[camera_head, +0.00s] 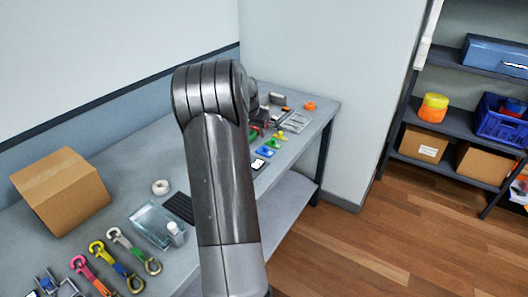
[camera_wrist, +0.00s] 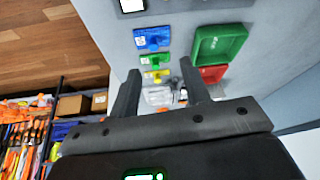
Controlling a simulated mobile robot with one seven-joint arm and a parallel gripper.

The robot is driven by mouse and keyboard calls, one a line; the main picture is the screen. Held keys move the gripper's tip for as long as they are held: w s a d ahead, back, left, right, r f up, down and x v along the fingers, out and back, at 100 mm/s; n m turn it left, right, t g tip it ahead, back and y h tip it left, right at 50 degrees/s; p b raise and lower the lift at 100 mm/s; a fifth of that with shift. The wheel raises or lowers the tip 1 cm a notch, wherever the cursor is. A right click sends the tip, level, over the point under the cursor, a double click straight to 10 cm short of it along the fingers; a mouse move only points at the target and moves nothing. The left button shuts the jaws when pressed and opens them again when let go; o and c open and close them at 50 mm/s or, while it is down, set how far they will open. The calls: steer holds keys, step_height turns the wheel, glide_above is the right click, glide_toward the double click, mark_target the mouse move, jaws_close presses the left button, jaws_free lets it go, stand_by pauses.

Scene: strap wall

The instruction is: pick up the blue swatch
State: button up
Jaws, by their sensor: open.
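The blue swatch (camera_wrist: 152,38) lies flat on the grey table, in the upper middle of the wrist view. It also shows in the head view (camera_head: 264,152), just right of my arm. A green swatch (camera_wrist: 155,59) and a yellow swatch (camera_wrist: 157,74) lie in a row with it. My gripper (camera_wrist: 159,66) is open, with nothing between its fingers. In the wrist view the blue swatch appears just beyond the fingertips, apart from them. In the head view my arm hides the gripper.
A green tray (camera_wrist: 220,42) and a red tray (camera_wrist: 212,73) sit beside the swatches. An orange ring (camera_head: 310,106) lies near the table's far end. A cardboard box (camera_head: 62,190), a clear tray (camera_head: 152,226) and several coloured straps (camera_head: 116,264) occupy the table's left part. Shelves stand at right.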

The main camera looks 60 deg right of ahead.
mark_target(265, 147)
steer(key=x, duration=0.4)
steer(key=s+d+x, duration=0.1)
steer(key=x, duration=0.7)
steer(key=shift+s+d, duration=0.15)
steer(key=shift+d, duration=0.3)
steer(key=shift+c, duration=0.5)
steer(key=shift+r, duration=0.1)
jaws_close()
